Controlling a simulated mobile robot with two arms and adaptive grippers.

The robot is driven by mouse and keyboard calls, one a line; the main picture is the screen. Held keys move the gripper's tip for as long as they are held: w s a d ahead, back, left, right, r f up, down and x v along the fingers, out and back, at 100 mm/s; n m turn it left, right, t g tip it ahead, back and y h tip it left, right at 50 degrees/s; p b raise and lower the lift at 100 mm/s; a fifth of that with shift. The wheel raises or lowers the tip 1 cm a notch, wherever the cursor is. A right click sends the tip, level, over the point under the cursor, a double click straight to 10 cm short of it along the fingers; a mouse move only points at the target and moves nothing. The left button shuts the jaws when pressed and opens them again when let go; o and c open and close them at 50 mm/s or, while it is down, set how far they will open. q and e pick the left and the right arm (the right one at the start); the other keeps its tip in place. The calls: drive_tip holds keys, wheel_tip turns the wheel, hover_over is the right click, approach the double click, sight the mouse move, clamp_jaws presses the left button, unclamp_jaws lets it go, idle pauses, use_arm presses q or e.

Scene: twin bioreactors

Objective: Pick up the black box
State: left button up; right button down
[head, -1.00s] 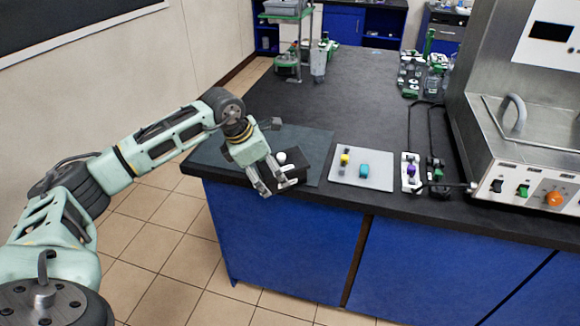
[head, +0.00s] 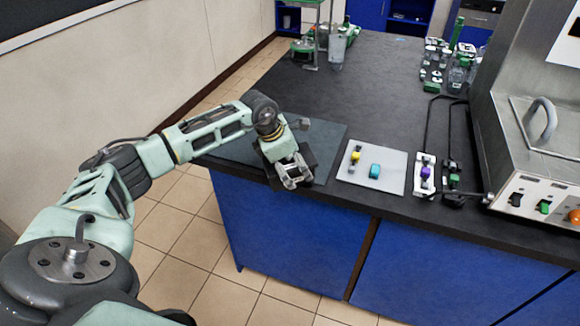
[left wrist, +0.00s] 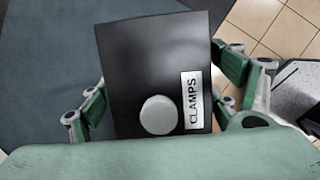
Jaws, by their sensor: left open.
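The black box (left wrist: 140,62) fills the middle of the left wrist view, with a round pale knob (left wrist: 158,114) and a white label reading "CLAMPS" on its top. In the head view the box (head: 311,160) is mostly hidden under my left gripper (head: 294,177). The gripper also shows in the left wrist view (left wrist: 165,95), open, with one green-and-grey finger on each side of the box. I cannot tell whether the fingers touch it. My right gripper is not in view.
The box lies on a dark mat (head: 325,133) near the counter's front edge. To its right are a grey tray (head: 393,185) with a yellow and a teal piece, then small fixtures (head: 425,178) and a steel machine (head: 535,130). The dark counter behind (head: 370,85) is clear.

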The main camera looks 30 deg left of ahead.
use_arm(q)
drive_tip(key=shift+x, duration=1)
drive_tip(key=shift+r, duration=0.1)
drive_tip(key=c, duration=1.2)
